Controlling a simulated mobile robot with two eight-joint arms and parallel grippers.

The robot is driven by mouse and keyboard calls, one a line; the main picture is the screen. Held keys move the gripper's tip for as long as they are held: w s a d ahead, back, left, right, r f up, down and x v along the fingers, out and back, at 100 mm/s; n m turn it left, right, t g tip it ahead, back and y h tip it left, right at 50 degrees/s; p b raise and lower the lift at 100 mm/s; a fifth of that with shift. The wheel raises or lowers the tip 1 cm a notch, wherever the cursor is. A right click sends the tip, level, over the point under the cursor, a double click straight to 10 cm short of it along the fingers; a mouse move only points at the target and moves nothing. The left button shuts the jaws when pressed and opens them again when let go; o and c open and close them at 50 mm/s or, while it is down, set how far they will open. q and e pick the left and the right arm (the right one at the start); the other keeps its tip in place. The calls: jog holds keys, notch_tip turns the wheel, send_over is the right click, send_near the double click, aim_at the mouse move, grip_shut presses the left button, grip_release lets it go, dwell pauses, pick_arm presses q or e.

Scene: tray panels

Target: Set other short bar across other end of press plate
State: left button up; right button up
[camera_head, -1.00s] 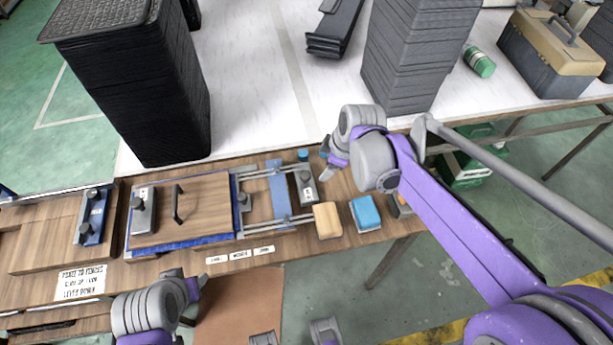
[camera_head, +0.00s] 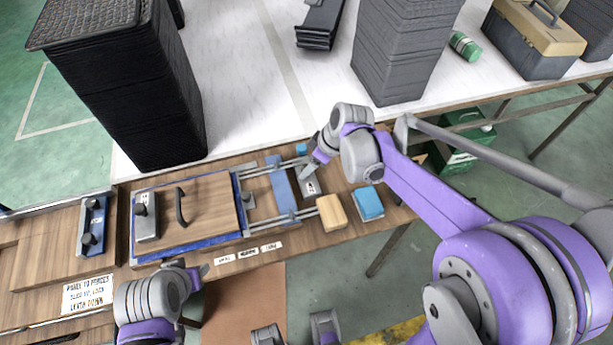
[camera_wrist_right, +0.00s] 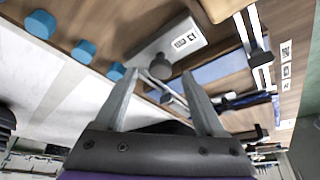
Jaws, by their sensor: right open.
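The press plate (camera_head: 208,212) is a wooden board with a dark handle, lying on blue-edged layers. One grey short bar (camera_head: 146,226) with a knob lies across its left end. The other grey short bar (camera_head: 311,188) lies to the right, past the blue strip. It also shows in the right wrist view, with a label (camera_wrist_right: 172,42) and a round knob. My right gripper (camera_head: 309,171) is open at this bar. In the wrist view its fingertips (camera_wrist_right: 158,76) straddle the knob; contact is unclear. My left gripper (camera_head: 200,273) is low at the bench's front edge, its jaws unclear.
A blue strip (camera_head: 282,190) and metal rails lie between plate and bar. A tan block (camera_head: 332,213) and a blue block (camera_head: 368,203) sit right. Blue caps (camera_wrist_right: 84,50) stand near the bar. A tall black stack (camera_head: 130,90) and a grey stack (camera_head: 400,50) stand behind.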

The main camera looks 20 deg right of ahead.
jog(key=x, duration=0.3)
jog(key=shift+w+a+f, duration=0.1)
jog(key=shift+f, duration=0.25)
grip_shut()
jog(key=shift+r, duration=0.1)
